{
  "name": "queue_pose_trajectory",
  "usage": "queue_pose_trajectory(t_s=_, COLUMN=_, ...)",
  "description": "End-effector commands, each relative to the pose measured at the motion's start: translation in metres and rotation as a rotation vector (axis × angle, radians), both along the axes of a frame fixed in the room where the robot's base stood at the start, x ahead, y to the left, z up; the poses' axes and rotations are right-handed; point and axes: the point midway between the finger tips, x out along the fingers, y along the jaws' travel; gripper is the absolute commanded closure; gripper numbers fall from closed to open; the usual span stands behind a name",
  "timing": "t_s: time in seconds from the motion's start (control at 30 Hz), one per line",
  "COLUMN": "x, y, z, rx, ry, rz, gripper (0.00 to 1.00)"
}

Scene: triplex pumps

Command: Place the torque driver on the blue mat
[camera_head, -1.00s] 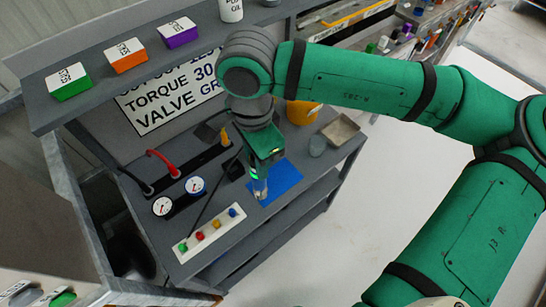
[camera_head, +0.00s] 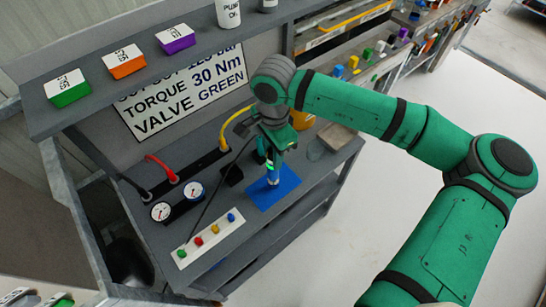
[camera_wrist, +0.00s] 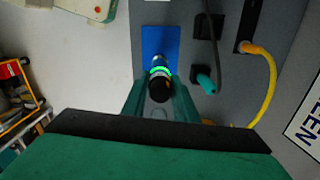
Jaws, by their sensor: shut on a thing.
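The torque driver (camera_head: 272,177) is a slim tool with a blue lower part, a dark end and a glowing green ring. My gripper (camera_head: 271,160) is shut on it and holds it roughly upright. In the wrist view the driver (camera_wrist: 159,74) sits between the two green fingers (camera_wrist: 160,98). The blue mat (camera_head: 284,191) lies on the grey bench, and the driver's lower end overlaps it in the head view. In the wrist view the mat (camera_wrist: 160,38) extends beyond the driver. I cannot tell whether the driver touches the mat. The fingers partly hide the driver.
A black block (camera_head: 232,174) and a yellow hose (camera_head: 232,118) are left of the mat. Two gauges (camera_head: 178,202) and a strip with coloured knobs (camera_head: 210,235) lie further left. A shelf overhangs the back.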

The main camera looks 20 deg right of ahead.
Motion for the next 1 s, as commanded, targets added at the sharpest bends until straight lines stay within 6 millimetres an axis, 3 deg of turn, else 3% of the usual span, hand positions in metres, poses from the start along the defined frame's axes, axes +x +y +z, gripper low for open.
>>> queue_pose_trajectory(t_s=0.1, x=-0.001, y=-0.001, z=-0.013, rx=0.001, ry=-0.001, rz=-0.002, gripper=1.0)
queue_pose_trajectory(t_s=0.3, x=0.0, y=-0.001, z=-0.015, rx=-0.001, ry=-0.001, rz=-0.003, gripper=1.0)
queue_pose_trajectory(t_s=0.33, x=-0.001, y=-0.001, z=-0.016, rx=-0.001, ry=0.0, rz=-0.003, gripper=0.71)
queue_pose_trajectory(t_s=0.4, x=-0.001, y=-0.001, z=-0.016, rx=-0.001, ry=-0.001, rz=-0.003, gripper=0.55)
queue_pose_trajectory(t_s=0.77, x=0.0, y=0.001, z=-0.012, rx=-0.001, ry=-0.001, rz=0.001, gripper=0.55)
queue_pose_trajectory(t_s=1.0, x=0.001, y=0.0, z=0.021, rx=-0.003, ry=-0.005, rz=0.002, gripper=0.55)
